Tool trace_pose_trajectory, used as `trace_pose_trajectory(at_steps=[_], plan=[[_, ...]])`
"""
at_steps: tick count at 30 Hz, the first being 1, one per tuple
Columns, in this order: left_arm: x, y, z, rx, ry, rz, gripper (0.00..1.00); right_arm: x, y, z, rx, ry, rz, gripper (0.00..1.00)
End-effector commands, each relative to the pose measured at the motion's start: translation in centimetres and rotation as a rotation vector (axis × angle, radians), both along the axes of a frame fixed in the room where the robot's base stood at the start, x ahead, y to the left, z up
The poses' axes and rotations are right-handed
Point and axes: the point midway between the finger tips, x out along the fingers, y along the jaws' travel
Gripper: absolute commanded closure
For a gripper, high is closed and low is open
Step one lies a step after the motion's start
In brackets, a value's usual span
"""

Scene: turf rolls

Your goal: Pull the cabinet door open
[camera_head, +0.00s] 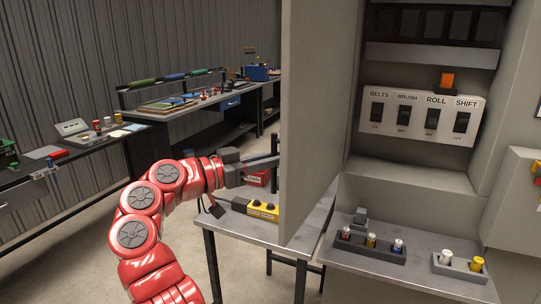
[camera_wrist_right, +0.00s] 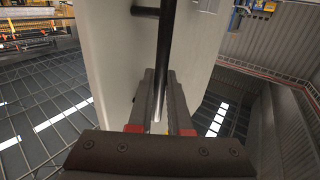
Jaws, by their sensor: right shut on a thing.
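The grey cabinet door (camera_head: 318,110) stands swung out from the cabinet (camera_head: 415,185), and the inside of the cabinet shows to its right. A dark bar handle (camera_wrist_right: 167,40) is on the door's outer face, which shows pale in the right wrist view (camera_wrist_right: 115,50). My right gripper (camera_head: 274,160) is at the door's left edge, at the end of my red arm. In the right wrist view its two fingers (camera_wrist_right: 159,85) are shut around the handle. The fingertips are partly hidden in the head view. My left gripper is not in view.
Inside the cabinet is a switch panel (camera_head: 418,118) under an orange button (camera_head: 447,80). Small trays (camera_head: 370,248) sit on the grey table (camera_head: 420,277) below. Workbenches line the back wall.

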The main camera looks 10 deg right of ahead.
Motion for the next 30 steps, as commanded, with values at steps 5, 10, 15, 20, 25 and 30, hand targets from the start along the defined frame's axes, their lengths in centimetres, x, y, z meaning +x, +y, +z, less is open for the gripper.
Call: trace_pose_trajectory(at_steps=[5,10,15,20,25,30], plan=[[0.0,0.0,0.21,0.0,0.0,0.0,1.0,0.06,-0.26,0.22,-0.001,-0.002,-0.017,1.0],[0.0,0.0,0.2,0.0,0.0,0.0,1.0,0.05,-0.28,0.18,-0.001,-0.002,-0.02,1.0],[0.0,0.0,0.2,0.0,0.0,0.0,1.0,0.04,-0.31,0.19,-0.001,-0.002,-0.02,1.0],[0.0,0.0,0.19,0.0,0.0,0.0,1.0,0.04,-0.27,0.15,-0.001,-0.001,-0.019,0.6],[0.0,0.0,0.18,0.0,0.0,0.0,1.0,0.03,-0.19,0.09,0.0,0.0,-0.018,0.53],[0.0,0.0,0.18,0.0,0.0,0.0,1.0,0.04,-0.19,0.05,0.0,0.0,-0.017,0.53]])
